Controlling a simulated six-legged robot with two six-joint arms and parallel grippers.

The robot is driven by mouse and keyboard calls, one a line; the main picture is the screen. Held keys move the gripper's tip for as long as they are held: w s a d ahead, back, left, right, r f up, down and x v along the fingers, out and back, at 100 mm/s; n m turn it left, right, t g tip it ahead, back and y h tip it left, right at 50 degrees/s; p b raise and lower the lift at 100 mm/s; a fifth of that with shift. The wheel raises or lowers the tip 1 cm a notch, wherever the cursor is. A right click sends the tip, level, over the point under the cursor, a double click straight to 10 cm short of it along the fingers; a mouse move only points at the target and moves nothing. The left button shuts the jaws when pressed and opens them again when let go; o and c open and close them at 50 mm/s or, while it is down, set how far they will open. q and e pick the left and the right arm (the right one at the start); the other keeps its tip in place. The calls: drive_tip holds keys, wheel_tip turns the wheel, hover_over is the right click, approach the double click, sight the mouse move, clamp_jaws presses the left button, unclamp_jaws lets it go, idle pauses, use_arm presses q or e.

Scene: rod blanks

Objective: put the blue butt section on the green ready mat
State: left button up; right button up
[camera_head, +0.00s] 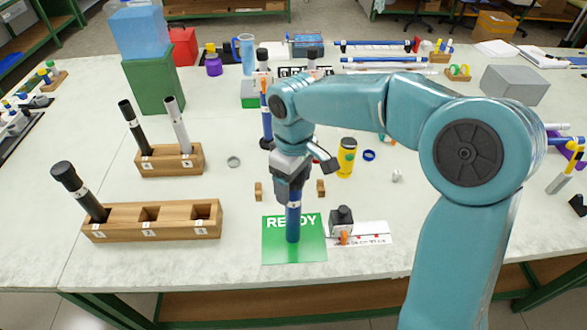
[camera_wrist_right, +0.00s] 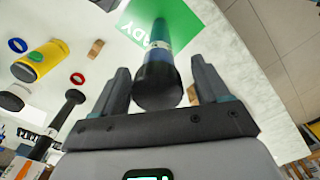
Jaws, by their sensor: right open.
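The blue butt section (camera_head: 293,222) stands upright on the green ready mat (camera_head: 273,250), near the mat's middle. It has a dark blue body, a pale ring and a black end. In the right wrist view its black end (camera_wrist_right: 158,82) is between the two fingers of my right gripper (camera_wrist_right: 161,78), with a gap on each side. The mat (camera_wrist_right: 185,22) lies beneath it there. In the head view the right gripper (camera_head: 292,178) is directly over the section and hides its top. My left gripper is in neither view.
A small dark block (camera_head: 341,220) stands on a white label strip right of the mat. A wooden three-hole rack (camera_head: 125,232) holds a black rod at left; a smaller rack (camera_head: 170,160) holds two rods behind it. A yellow bottle (camera_head: 346,158) stands behind the mat.

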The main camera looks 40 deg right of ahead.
wheel_tip(320, 180, up, 11)
drive_tip(key=shift+w+r+p, duration=0.1)
drive_tip(key=shift+r+p, duration=0.1)
drive_tip(key=shift+p, duration=0.15)
drive_tip(key=shift+r, duration=0.35)
